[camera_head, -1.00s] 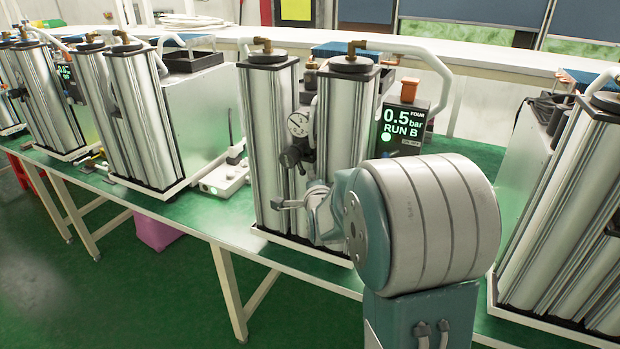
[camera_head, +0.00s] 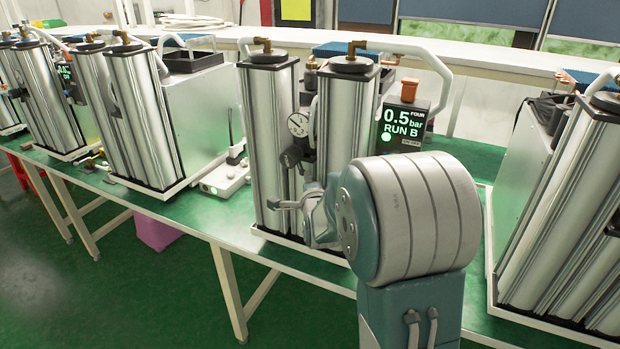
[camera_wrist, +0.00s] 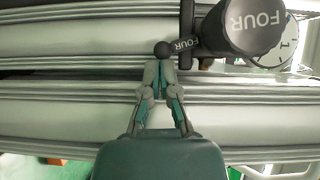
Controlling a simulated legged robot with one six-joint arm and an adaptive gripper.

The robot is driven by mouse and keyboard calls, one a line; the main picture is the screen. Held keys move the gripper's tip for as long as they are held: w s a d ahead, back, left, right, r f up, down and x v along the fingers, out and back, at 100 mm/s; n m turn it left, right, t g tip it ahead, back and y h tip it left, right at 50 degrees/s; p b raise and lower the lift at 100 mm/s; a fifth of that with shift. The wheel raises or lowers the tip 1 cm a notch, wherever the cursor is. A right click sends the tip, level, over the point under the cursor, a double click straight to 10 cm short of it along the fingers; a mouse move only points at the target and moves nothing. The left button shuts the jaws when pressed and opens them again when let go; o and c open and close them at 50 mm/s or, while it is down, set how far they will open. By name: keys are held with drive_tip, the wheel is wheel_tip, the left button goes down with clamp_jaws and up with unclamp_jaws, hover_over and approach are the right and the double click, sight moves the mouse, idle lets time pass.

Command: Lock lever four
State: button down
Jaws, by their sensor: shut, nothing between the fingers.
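Unit four has two upright silver columns (camera_head: 268,150) with a screen reading "0.5 bar RUN B" (camera_head: 402,128). Its black valve knob (camera_head: 291,158) sits below the pressure gauge (camera_head: 298,124), between the columns. In the wrist view the lever marked FOUR (camera_wrist: 185,43) runs left from the large FOUR knob (camera_wrist: 240,25) and ends in a black ball (camera_wrist: 162,48). My gripper (camera_wrist: 158,67) is shut and empty, its fingertips just below the ball in that view. I cannot tell whether they touch it. In the head view my arm partly hides the gripper and the column bases.
Similar column units stand at left (camera_head: 140,115) and right (camera_head: 560,200) on the green-topped bench (camera_head: 190,212). A white power strip (camera_head: 225,178) lies left of unit four. An orange button (camera_head: 409,90) tops the screen. A white pipe (camera_head: 440,65) arches behind.

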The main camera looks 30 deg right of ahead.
drive_tip(key=shift+w+f, duration=0.1)
drive_tip(key=w+a+m+t+h, duration=0.1)
drive_tip(key=m, duration=0.1)
drive_tip(key=w+a+m+t+h, duration=0.1)
drive_tip(key=m, duration=0.2)
drive_tip(key=w+f+m+t+h, duration=0.1)
drive_tip(key=m, duration=0.2)
drive_tip(key=shift+w+a+f+h, duration=0.1)
drive_tip(key=shift+w+a+h, duration=0.05)
drive_tip(key=shift+a+h, duration=0.2)
drive_tip(key=shift+f, duration=0.1)
